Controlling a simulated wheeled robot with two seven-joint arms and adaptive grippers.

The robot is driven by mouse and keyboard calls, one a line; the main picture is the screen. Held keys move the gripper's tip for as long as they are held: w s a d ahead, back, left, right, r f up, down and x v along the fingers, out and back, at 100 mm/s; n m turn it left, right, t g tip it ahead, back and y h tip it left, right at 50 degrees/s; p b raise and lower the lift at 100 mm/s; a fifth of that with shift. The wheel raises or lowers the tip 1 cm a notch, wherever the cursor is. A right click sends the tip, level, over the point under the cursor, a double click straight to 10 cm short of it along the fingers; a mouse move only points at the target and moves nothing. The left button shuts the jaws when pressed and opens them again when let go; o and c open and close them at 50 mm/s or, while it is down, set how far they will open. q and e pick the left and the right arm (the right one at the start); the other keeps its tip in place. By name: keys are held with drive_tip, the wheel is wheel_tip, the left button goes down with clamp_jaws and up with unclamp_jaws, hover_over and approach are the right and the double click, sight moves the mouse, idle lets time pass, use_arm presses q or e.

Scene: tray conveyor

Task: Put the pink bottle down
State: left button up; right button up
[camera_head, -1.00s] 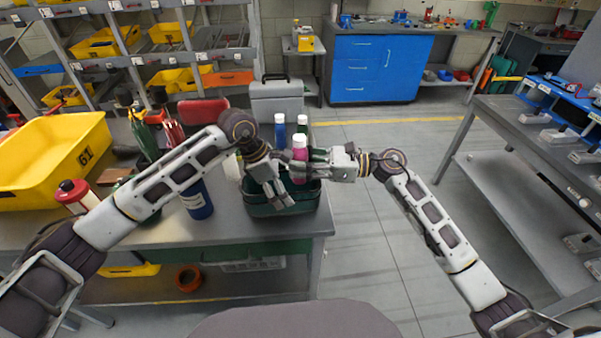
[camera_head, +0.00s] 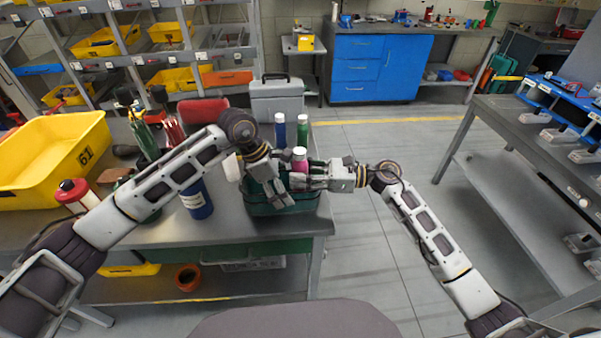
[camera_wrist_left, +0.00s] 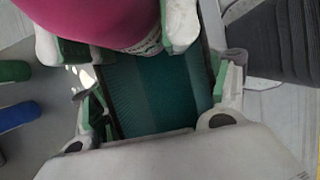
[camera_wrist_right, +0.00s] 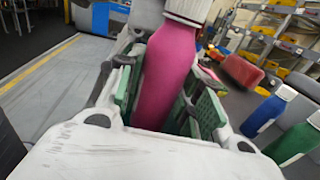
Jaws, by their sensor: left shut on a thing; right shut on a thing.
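The pink bottle (camera_head: 299,164) is upright with a white cap, low over the dark green crate (camera_head: 312,201). My right gripper (camera_head: 303,180) is shut around it from the right; the right wrist view shows the pink bottle (camera_wrist_right: 167,75) between both finger pads. Its base is hidden in the head view, so contact with the crate cannot be told.
A blue bottle (camera_head: 280,131) and a green bottle (camera_head: 303,129) stand behind the crate. A large blue bottle (camera_head: 197,200), a red-capped bottle (camera_head: 75,193) and a yellow bin (camera_head: 40,160) are to the left. A grey case (camera_head: 276,100) stands at the back. The table's right edge is close.

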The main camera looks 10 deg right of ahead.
drive_tip(key=shift+f, duration=0.2)
use_arm(q)
drive_tip(key=shift+s, duration=0.1)
use_arm(e)
drive_tip(key=shift+f, duration=0.35)
drive_tip(key=o, duration=1)
drive_tip(key=shift+s+f, duration=0.1)
drive_tip(key=shift+f, duration=0.05)
drive_tip(key=shift+c, duration=0.2)
use_arm(q)
drive_tip(key=shift+r, duration=0.1)
use_arm(e)
drive_tip(key=shift+o, duration=0.6)
drive_tip(key=shift+f, duration=0.1)
drive_tip(key=shift+s, duration=0.1)
drive_tip(key=shift+r, duration=0.45)
drive_tip(key=shift+d+r, duration=0.15)
drive_tip(key=shift+d, duration=0.1)
drive_tip(key=s+d, duration=0.1)
drive_tip(key=d, duration=1)
drive_tip(key=shift+s+d+r, duration=0.2)
drive_tip(key=shift+s+r, duration=0.05)
drive_tip(key=shift+r, duration=0.2)
